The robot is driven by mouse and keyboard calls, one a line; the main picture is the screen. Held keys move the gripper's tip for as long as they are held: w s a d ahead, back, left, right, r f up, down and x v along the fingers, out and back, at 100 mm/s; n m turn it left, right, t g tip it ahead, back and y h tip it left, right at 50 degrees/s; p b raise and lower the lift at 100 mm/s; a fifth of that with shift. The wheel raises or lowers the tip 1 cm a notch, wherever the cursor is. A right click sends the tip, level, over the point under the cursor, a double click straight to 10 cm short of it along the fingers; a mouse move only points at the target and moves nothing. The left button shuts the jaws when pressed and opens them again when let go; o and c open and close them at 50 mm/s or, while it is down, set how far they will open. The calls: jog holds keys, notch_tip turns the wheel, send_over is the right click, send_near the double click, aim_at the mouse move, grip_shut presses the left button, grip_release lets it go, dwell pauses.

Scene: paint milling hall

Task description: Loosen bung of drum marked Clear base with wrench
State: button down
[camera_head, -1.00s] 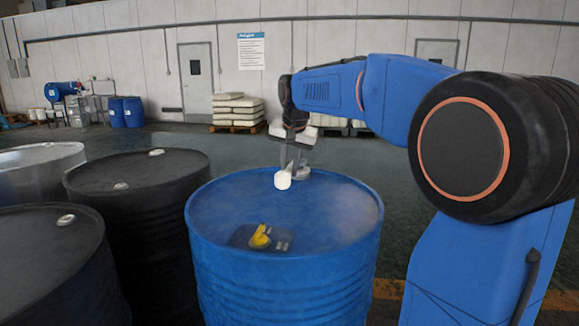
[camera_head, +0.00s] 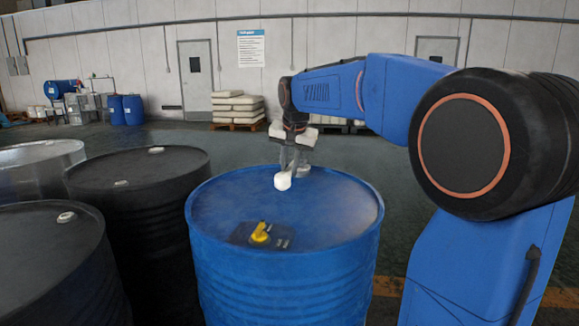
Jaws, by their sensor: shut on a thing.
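A blue drum (camera_head: 330,262) stands upright in front of me; no marking reading Clear base is legible on it. My gripper (camera_head: 292,166) points down over the far part of its lid, shut on what seems to be the wrench. A pale rounded piece (camera_head: 283,181), probably the wrench's head, shows just in front of the jaws, at or just above the lid. It is too small to tell whether it sits around a bung.
Two black drums (camera_head: 140,215) and (camera_head: 60,275) and a pale metal drum (camera_head: 40,170) stand close on the left. Stacked sacks on a pallet (camera_head: 237,108) lie far behind. Floor behind the blue drum is clear.

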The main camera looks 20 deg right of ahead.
jog(key=shift+f, duration=0.55)
jog(key=shift+s+d+n+y, duration=0.25)
jog(key=shift+s+d+n, duration=0.15)
jog(key=shift+d+n, duration=0.25)
jog(key=shift+s+d+n+y, duration=0.2)
jog(key=shift+s+d+n, duration=0.2)
jog(key=shift+d, duration=0.35)
jog(key=shift+s+d+n+y, duration=0.25)
jog(key=shift+s+d+n, duration=0.1)
jog(key=shift+d+n, duration=0.3)
jog(key=shift+d, duration=0.15)
jog(key=shift+s+d+n+y, duration=0.2)
jog(key=shift+d+n, duration=0.3)
jog(key=shift+d, duration=0.25)
jog(key=shift+s+d+n+y, duration=0.2)
jog(key=shift+d+n, duration=0.3)
jog(key=shift+d, duration=0.3)
jog(key=shift+s+d+n+y, duration=0.2)
jog(key=shift+d+n, duration=0.3)
jog(key=shift+d, duration=0.25)
jog(key=shift+w+d+n+g+y, duration=0.1)
jog(key=shift+d+n+g+y, duration=0.15)
jog(key=shift+d+n, duration=0.75)
jog(key=shift+w+d+n+g+y, duration=0.15)
jog(key=shift+d+n+y, duration=0.35)
jog(key=shift+d, duration=0.85)
